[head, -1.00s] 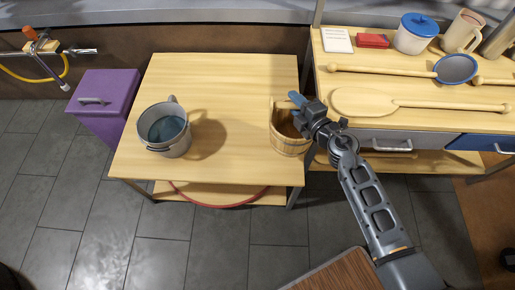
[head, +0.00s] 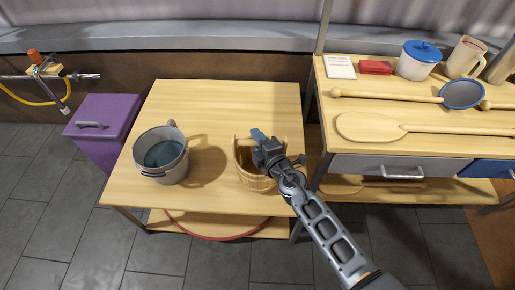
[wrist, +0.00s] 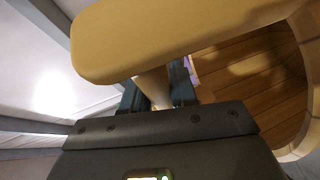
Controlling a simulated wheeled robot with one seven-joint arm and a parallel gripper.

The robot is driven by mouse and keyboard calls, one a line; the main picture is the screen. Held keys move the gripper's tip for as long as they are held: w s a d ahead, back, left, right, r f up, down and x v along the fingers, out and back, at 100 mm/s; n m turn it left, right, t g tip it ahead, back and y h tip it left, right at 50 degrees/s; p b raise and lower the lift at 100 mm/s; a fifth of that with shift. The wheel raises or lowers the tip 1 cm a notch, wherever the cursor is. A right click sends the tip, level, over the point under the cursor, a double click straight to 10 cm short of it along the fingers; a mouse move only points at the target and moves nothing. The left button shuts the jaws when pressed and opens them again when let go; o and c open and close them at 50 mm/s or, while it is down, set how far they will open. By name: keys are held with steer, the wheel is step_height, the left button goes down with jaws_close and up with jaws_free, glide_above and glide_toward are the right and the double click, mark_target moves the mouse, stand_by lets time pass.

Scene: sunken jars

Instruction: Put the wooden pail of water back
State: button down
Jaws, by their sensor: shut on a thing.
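The wooden pail (head: 258,182) is at the right front part of the light wood table (head: 220,98). It looks upright; whether its base touches the tabletop is hard to tell. My gripper (head: 260,138) is at its top and is shut on its handle. In the wrist view, the gripper fingers (wrist: 158,95) close around a pale wooden piece below a broad tan bar of the pail (wrist: 180,32). The plank inside of the pail shows at right there; I cannot make out water in it.
A grey metal pot (head: 162,155) with bluish liquid stands left of the pail, with a clear gap between. The table's back is bare. A purple bin (head: 100,128) is at left. The right counter holds a wooden paddle (head: 420,128) and a ladle (head: 462,94).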

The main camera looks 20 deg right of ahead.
steer(key=shift+f+b, duration=1.55)
steer(key=shift+f, duration=0.15)
steer(key=shift+f, duration=0.2)
steer(key=c, duration=0.9)
jaws_free()
steer(key=p+v, duration=0.2)
steer(key=v, duration=1)
steer(key=shift+r, duration=0.1)
steer(key=shift+s+d, duration=0.1)
